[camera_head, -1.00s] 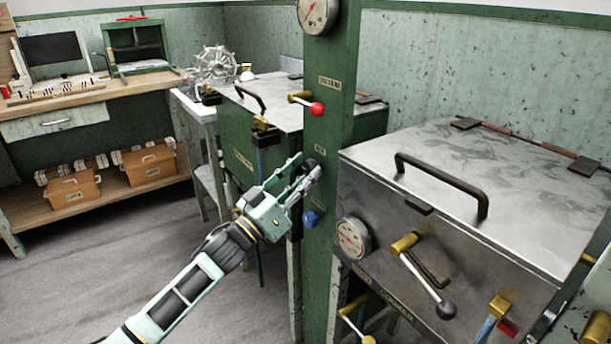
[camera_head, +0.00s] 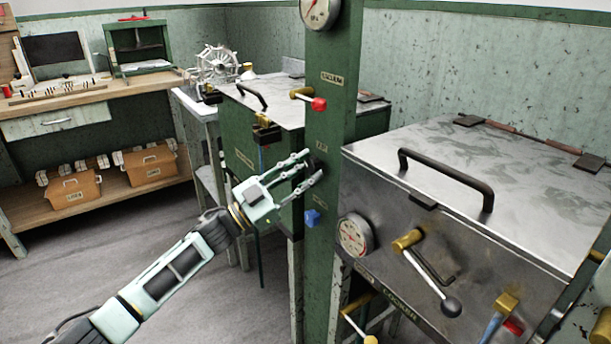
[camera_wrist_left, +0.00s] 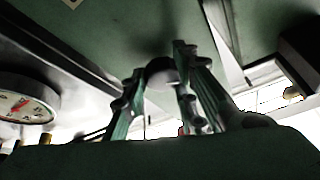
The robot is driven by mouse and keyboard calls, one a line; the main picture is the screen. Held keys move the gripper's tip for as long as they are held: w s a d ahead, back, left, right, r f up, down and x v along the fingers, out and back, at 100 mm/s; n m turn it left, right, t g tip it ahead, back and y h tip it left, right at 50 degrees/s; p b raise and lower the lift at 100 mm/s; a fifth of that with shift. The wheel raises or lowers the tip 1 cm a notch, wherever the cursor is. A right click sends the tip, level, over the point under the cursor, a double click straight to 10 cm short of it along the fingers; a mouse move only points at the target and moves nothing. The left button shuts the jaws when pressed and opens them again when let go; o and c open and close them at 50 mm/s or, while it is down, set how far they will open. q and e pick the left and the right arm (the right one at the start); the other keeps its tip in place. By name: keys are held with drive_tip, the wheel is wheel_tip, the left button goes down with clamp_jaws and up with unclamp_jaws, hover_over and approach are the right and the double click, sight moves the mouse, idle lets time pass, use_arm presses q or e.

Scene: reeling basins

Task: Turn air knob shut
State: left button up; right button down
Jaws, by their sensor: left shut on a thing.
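The air knob is a dark round knob (camera_head: 316,163) on the green post (camera_head: 332,130), just below a small label plate. My left gripper (camera_head: 314,172) reaches it from the left, with its fingers on either side of the knob and shut on it. In the left wrist view the dark knob (camera_wrist_left: 160,71) sits between the two fingertips, against the green post face. The fingers partly hide the knob in the head view, and its pointing direction cannot be told. My right gripper is not in view.
On the same post are a red-tipped valve (camera_head: 318,104) above, a blue knob (camera_head: 312,217) below and a gauge (camera_head: 318,12) at the top. A metal-lidded basin (camera_head: 480,170) with a gauge (camera_head: 353,236) and levers stands close on the right. Another green basin (camera_head: 240,140) stands behind.

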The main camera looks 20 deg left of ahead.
use_arm(q)
drive_tip(key=m+g, duration=0.1)
drive_tip(key=m, duration=0.1)
drive_tip(key=m+g+h, duration=0.1)
drive_tip(key=m, duration=0.2)
drive_tip(key=shift+d+f+m+g+b, duration=0.1)
drive_tip(key=shift+f+m+g+b, duration=0.2)
drive_tip(key=shift+g, duration=0.1)
drive_tip(key=m+g, duration=0.2)
drive_tip(key=m, duration=0.2)
drive_tip(key=shift+w, duration=0.1)
drive_tip(key=m+g, duration=0.1)
drive_tip(key=m, duration=0.1)
drive_tip(key=shift+a+m, duration=0.2)
drive_tip(key=shift+m, duration=0.2)
drive_tip(key=shift+m+g, duration=0.4)
drive_tip(key=shift+m, duration=0.5)
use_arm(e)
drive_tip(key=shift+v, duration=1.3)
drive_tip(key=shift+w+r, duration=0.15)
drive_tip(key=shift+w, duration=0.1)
use_arm(q)
drive_tip(key=o, duration=1)
drive_tip(key=shift+w+a, duration=0.1)
drive_tip(key=shift+r, duration=0.1)
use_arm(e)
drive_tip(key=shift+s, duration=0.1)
